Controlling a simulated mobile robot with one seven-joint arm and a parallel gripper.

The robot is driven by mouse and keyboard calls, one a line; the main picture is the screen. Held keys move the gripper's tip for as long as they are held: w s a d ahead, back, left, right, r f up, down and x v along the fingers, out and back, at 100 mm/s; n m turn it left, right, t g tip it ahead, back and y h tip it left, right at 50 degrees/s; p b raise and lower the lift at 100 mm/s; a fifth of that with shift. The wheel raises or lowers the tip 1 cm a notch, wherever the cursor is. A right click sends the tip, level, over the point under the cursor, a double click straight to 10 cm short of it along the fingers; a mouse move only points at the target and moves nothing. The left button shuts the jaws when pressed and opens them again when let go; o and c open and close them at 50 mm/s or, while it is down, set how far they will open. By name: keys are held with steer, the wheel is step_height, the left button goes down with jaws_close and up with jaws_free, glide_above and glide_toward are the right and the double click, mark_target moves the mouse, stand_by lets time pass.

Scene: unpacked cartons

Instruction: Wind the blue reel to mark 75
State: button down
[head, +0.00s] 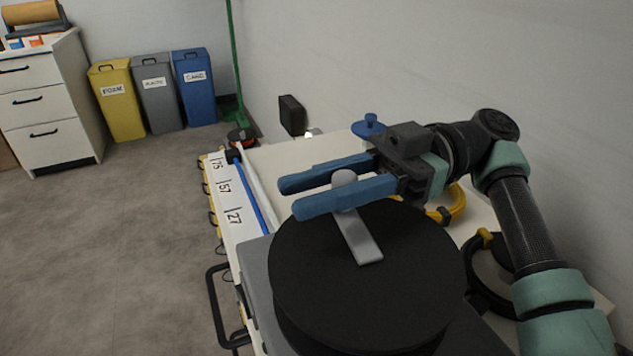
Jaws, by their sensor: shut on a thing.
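A large black round reel (350,290) fills the lower middle, with a grey crank arm (361,240) and a pale round knob (344,178) on top. A blue line (252,196) runs from near the reel to a black end piece (233,156). The line lies beside a white scale strip (225,192) marked 75, 57 and 27. The black end piece is at the far end, near the 75. My gripper (312,191) has its blue fingers on both sides of the knob, shut on it. Whether the reel's wound core is blue is hidden.
A small blue knobbed part (369,126) sits behind my gripper. A yellow curved item (446,206) and a black ring (490,275) lie at right. Yellow, grey and blue bins (158,92) and a white drawer cabinet (50,105) stand at back left; grey floor is clear.

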steer(key=c, duration=0.6)
jaws_free()
steer(key=shift+c, duration=0.2)
step_height(320, 180, up, 10)
steer(key=p, duration=0.3)
steer(key=shift+s+f, duration=0.1)
